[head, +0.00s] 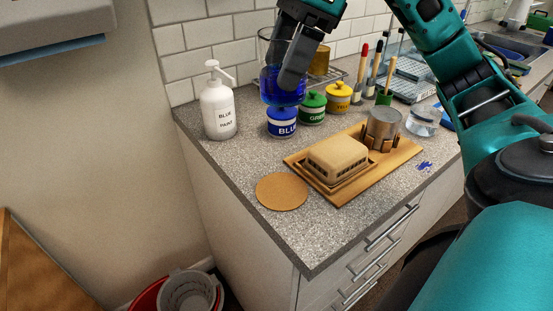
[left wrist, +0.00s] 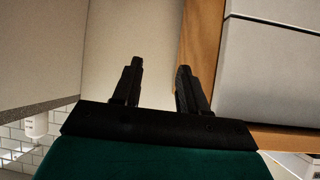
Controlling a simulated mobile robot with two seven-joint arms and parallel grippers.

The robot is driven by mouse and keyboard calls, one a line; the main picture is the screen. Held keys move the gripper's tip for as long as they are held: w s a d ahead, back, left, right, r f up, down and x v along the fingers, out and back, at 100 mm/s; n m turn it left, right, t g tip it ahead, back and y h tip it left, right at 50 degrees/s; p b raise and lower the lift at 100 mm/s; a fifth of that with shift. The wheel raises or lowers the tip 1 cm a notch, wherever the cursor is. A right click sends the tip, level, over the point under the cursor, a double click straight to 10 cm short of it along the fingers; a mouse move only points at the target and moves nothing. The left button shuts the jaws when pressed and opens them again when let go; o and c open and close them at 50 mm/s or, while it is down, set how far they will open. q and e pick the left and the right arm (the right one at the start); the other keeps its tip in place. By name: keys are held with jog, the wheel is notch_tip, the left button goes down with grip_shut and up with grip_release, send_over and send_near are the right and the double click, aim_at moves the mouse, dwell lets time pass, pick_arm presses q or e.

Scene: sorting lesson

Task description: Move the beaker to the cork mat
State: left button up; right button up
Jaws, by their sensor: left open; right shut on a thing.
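The beaker (head: 271,72) is clear glass with blue liquid in its lower part. My right gripper (head: 290,72) is shut on it and partly hides its right side. The beaker appears upright, in front of the tiled wall and over or just behind the blue paint jar in the head view. The round cork mat (head: 282,191) lies bare on the counter near its front left, lower in the picture than the beaker. My left gripper (left wrist: 160,68) is open and empty in the left wrist view, away from the counter things.
A white pump bottle (head: 218,108) stands left of the beaker. Blue (head: 282,122), green (head: 312,107) and yellow (head: 337,98) jars stand in a row. A wooden board (head: 346,188) bears a tan covered dish (head: 337,158) and a metal cup (head: 383,125). Blue paint (head: 424,165) spots the counter.

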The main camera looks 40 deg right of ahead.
notch_tip(320, 180, down, 16)
jog(key=b, duration=0.6)
jog(key=shift+b, duration=0.35)
notch_tip(320, 180, down, 3)
jog(key=shift+b, duration=0.6)
jog(key=shift+f, duration=0.3)
jog(key=shift+f+b, duration=0.2)
jog(key=shift+b, duration=0.1)
pick_arm(q)
jog(key=shift+h, duration=0.4)
jog(key=d+f, duration=0.1)
jog(key=f, duration=0.1)
jog(key=w+d+f, duration=0.1)
jog(key=d+f, duration=0.1)
jog(key=shift+w+f, duration=0.1)
jog(key=shift+f, duration=0.1)
pick_arm(e)
jog(key=o, duration=1.2)
jog(key=shift+c, duration=0.2)
